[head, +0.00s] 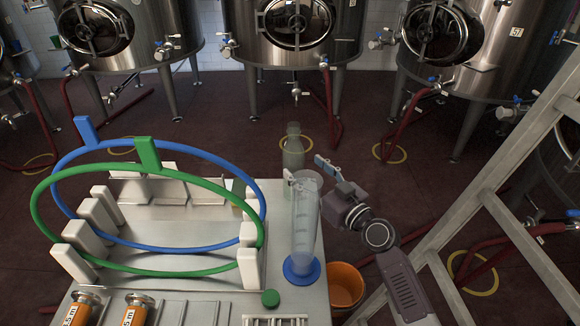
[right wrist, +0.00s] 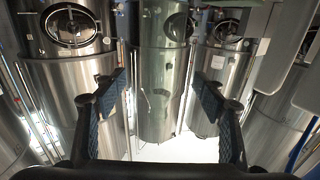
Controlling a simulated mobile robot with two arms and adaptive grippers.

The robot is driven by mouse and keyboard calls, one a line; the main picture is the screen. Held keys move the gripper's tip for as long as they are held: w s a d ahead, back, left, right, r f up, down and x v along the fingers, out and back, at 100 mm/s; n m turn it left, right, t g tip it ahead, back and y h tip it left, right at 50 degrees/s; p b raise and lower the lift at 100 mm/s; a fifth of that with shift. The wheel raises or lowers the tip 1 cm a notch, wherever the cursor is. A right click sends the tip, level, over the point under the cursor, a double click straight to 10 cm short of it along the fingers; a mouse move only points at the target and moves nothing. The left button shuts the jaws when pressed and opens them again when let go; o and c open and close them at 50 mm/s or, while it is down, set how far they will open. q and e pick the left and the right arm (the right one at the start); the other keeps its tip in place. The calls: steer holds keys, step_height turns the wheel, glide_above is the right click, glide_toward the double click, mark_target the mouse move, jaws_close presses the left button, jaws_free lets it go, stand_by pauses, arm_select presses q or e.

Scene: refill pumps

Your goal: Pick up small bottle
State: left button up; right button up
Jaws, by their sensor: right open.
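The small bottle (head: 293,148) is a pale, see-through greenish bottle, upright near the back right corner of the light table. Its lower part is partly hidden behind a clear measuring cylinder in the head view. My right gripper (head: 309,171) comes in from the right, with its open fingers close to the bottle. In the right wrist view the greenish see-through bottle (right wrist: 163,90) shows between the two spread fingers of the gripper (right wrist: 167,92), with a gap on each side. I cannot tell how far ahead of the fingertips it is. My left gripper is not in view.
The clear cylinder (head: 304,225) on a blue base stands in front of the bottle. A rack holds a blue ring (head: 160,248) and a green ring (head: 150,270) on the left. A green cap (head: 270,298), orange bucket (head: 346,284) and ladder (head: 520,240) are nearby.

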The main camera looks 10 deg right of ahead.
mark_target(300, 163)
steer(key=shift+w+a+r+p, duration=0.3)
steer(key=shift+w+p, duration=0.05)
steer(key=shift+w, duration=0.25)
steer(key=x, duration=0.3)
steer(key=shift+w+a+f+p, duration=0.1)
steer(key=shift+w+a+p, duration=0.05)
steer(key=shift+w+p, duration=0.2)
steer(key=shift+w+a, duration=0.1)
steer(key=shift+w, duration=0.2)
steer(key=c, duration=1.6)
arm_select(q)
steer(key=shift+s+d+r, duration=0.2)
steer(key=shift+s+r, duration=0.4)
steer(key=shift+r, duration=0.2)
arm_select(e)
steer(key=shift+c, duration=0.2)
